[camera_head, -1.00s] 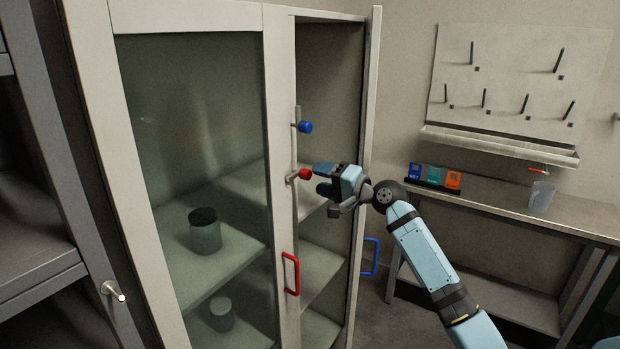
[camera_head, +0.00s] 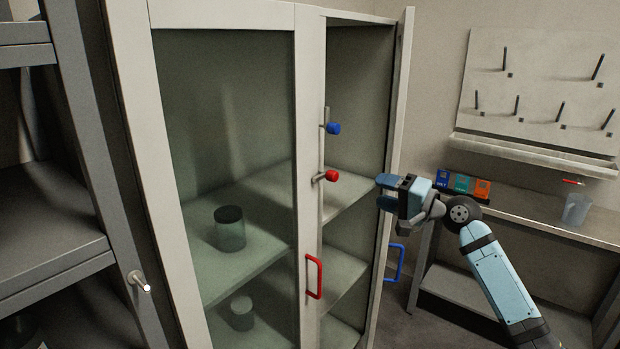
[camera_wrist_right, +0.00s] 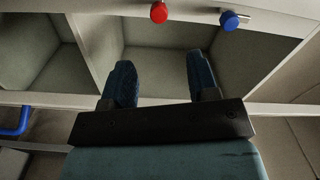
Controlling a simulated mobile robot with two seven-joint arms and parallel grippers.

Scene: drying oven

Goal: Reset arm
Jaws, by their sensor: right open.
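My right gripper (camera_head: 383,192) is in front of the cabinet's open right side, near the edge of the swung-out right door (camera_head: 395,150). It is empty, and its two blue fingers (camera_wrist_right: 160,82) stand apart in the right wrist view. The cabinet (camera_head: 308,60) has a red knob (camera_head: 331,176) and a blue knob (camera_head: 333,128) on its middle post, to the left of the gripper and apart from it. Both the red knob (camera_wrist_right: 159,13) and blue knob (camera_wrist_right: 229,20) show in the right wrist view. My left gripper is not in view.
The closed left door has a red handle (camera_head: 314,277); dark-lidded jars (camera_head: 230,229) stand behind its glass. A blue handle (camera_head: 395,262) is on the open door. A bench (camera_head: 520,213) with coloured boxes (camera_head: 462,184) and a beaker (camera_head: 576,209) stands right, below a pegboard (camera_head: 540,90).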

